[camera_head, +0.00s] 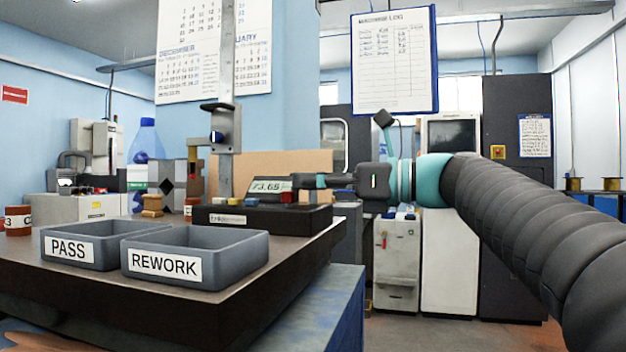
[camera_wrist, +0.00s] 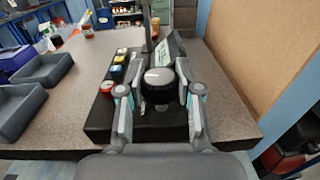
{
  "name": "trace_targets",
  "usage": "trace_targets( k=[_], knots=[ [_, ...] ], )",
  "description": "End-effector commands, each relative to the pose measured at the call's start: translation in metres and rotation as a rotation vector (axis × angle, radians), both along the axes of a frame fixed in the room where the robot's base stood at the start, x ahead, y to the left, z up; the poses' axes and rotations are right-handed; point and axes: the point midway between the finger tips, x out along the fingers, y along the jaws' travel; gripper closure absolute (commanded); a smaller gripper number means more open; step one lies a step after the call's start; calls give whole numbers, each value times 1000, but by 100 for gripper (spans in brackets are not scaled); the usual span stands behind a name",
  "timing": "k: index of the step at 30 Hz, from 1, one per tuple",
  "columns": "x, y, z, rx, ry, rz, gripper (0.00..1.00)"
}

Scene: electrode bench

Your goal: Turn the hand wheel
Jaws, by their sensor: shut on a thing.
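The hand wheel (camera_wrist: 158,88) is a black round knob with a pale cap, on the near end of the black height gauge base (camera_wrist: 98,128). In the wrist view my gripper (camera_wrist: 160,73) has one finger on each side of the wheel and is shut on it. In the head view my gripper (camera_head: 322,182) reaches in from the right at the right end of the gauge base (camera_head: 240,219). The wheel cannot be made out there. The gauge's display (camera_head: 270,185) seems to read 73.65, and its upright column (camera_head: 226,150) stands behind.
The PASS tray (camera_head: 85,262) and REWORK tray (camera_head: 215,238) stand at the front of the table (camera_head: 270,290). Red, blue and yellow buttons (camera_wrist: 117,73) line the gauge base left of my fingers. A tan board (camera_wrist: 247,50) stands to the right in the wrist view.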

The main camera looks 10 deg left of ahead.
Motion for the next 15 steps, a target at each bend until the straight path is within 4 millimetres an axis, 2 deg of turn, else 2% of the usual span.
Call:
trace_targets(
  k=[15],
  knots=[
    [-3, 1, 2, -1, -1, -461, 100]
  ],
)
